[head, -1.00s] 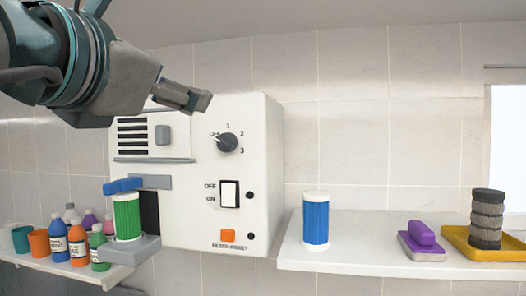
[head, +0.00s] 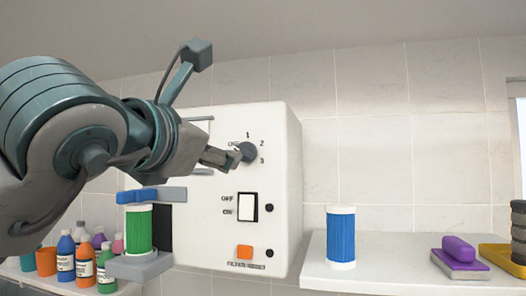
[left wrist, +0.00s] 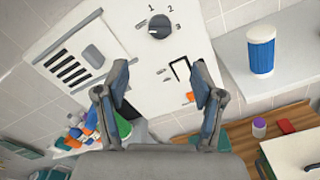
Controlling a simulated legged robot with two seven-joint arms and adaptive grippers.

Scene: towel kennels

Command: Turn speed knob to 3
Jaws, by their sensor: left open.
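The speed knob (head: 246,152) is a dark round dial on the front of a white wall-mounted machine (head: 215,225), with marks OFF, 1, 2 and 3 around it. Its pointer is too unclear to read now. My left gripper (head: 225,158) is in front of the machine, its tip overlapping the left side of the knob in the head view. In the left wrist view the knob (left wrist: 159,27) lies beyond and above the two spread, empty fingers (left wrist: 160,82), which look apart from it. My right gripper is not in view.
Below the knob are a white rocker switch (head: 247,207) and an orange button (head: 245,252). A green filter (head: 138,230) stands at the machine's lower left, near several bottles (head: 85,262). A blue filter (head: 341,236) and a purple-handled brush (head: 459,250) are on the right shelf (head: 390,262).

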